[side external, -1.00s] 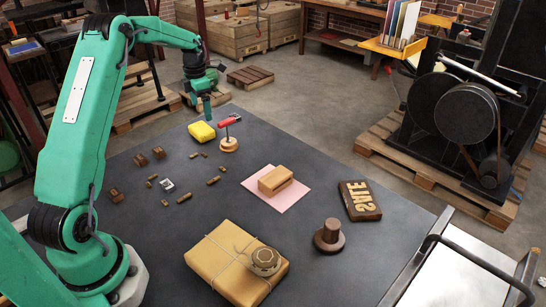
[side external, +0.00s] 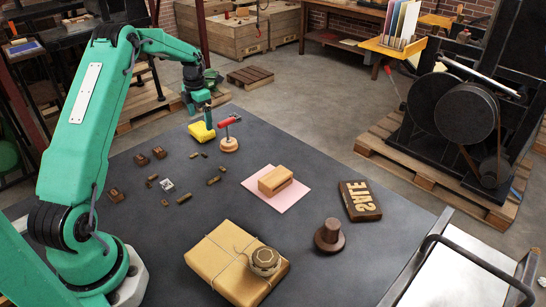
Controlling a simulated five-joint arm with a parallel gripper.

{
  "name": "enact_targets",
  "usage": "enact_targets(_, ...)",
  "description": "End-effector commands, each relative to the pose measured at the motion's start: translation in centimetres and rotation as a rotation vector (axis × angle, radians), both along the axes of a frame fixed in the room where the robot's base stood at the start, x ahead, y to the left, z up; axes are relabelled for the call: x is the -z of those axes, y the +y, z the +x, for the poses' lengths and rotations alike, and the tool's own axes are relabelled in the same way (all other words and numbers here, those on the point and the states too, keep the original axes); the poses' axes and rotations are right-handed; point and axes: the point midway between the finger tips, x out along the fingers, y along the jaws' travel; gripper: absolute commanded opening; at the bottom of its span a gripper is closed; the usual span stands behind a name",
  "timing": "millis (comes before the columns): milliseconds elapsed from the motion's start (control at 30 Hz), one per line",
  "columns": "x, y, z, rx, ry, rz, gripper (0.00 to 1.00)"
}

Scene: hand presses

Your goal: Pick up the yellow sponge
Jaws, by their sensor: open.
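The yellow sponge (side external: 200,132) lies on the dark table near its far edge, left of a small red-topped stamp on a round wooden base. My gripper (side external: 208,122) points down at the sponge's right part, close above or around it. Its jaws are open. A finger covers part of the sponge's right side, and I cannot tell whether it touches.
The red-handled tool on its wooden base (side external: 229,145) stands close to the gripper's right. Several small brown type blocks (side external: 159,153) lie to the left.

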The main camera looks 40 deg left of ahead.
Motion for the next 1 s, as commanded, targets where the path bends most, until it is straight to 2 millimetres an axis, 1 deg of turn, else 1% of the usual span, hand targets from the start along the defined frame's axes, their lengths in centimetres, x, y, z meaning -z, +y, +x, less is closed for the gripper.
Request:
enact_targets(167,1.4,0.0,-0.1,0.000,0.002,-0.002,1.00)
enact_targets(400,4.1,0.0,-0.2,0.000,0.002,-0.002,1.00)
enact_targets(500,4.8,0.0,-0.2,0.000,0.001,-0.001,1.00)
enact_targets(633,5.1,0.0,-0.2,0.000,0.001,-0.001,1.00)
enact_targets(1000,5.1,0.0,-0.2,0.000,0.000,0.000,1.00)
